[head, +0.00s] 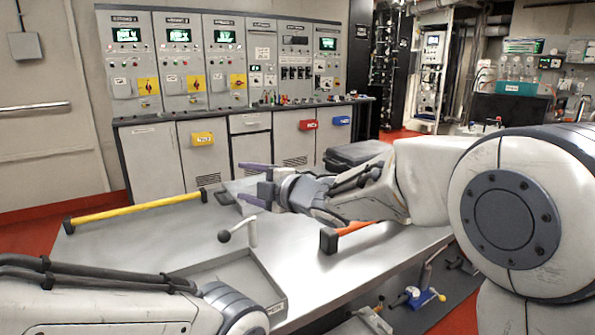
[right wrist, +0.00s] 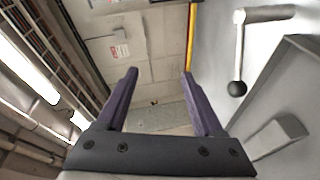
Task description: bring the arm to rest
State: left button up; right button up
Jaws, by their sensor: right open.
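My right gripper (head: 250,183) is over the metal workbench (head: 300,275), its purple fingers pointing left. The fingers are spread apart with nothing between them, as the right wrist view also shows (right wrist: 158,77). My right arm reaches in from the right side of the head view, bent and stretched over the bench. My left arm shows at the lower left of the head view. The left gripper is outside the frame.
A lever with a black knob (head: 225,236) stands by a grey tray (head: 210,269) on the bench. A yellow rail (head: 140,208) and an orange-red bar (head: 352,229) lie along the bench edges. Control cabinets (head: 220,62) line the back wall.

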jog(key=s+d+f+m+g+h, duration=0.1)
jog(key=s+d+f+m+h, duration=0.2)
jog(key=s+f+m, duration=0.1)
jog(key=s+d+f+m+g+h, duration=0.1)
jog(key=s+d+f+m+h, duration=0.1)
jog(key=s+d+f+m, duration=0.1)
jog(key=s+d+f+m+g+h, duration=0.1)
jog(key=s+d+f+m+h, duration=0.2)
jog(key=s+f+m, duration=0.2)
jog(key=shift+s+f+h, duration=0.15)
jog(key=shift+s+f, duration=0.2)
jog(key=shift+s, duration=0.3)
jog(key=shift+s+f+h, duration=0.15)
jog(key=shift+s+f, duration=0.2)
jog(key=shift+s, duration=0.3)
jog(key=s+d+f+m+g+h, duration=0.1)
jog(key=s+d+f+m+g, duration=0.25)
jog(key=s, duration=0.65)
jog(key=s+d+f+m+g+h, duration=0.1)
jog(key=s+d+f+m+g, duration=0.2)
jog(key=s, duration=0.7)
notch_tip(320, 180, up, 20)
jog(key=s+g+p, duration=0.1)
jog(key=p, duration=2)
jog(key=shift+s+n+h, duration=0.3)
jog(key=shift+n, duration=0.05)
jog(key=shift+d+f+g, duration=0.1)
jog(key=shift+g, duration=0.15)
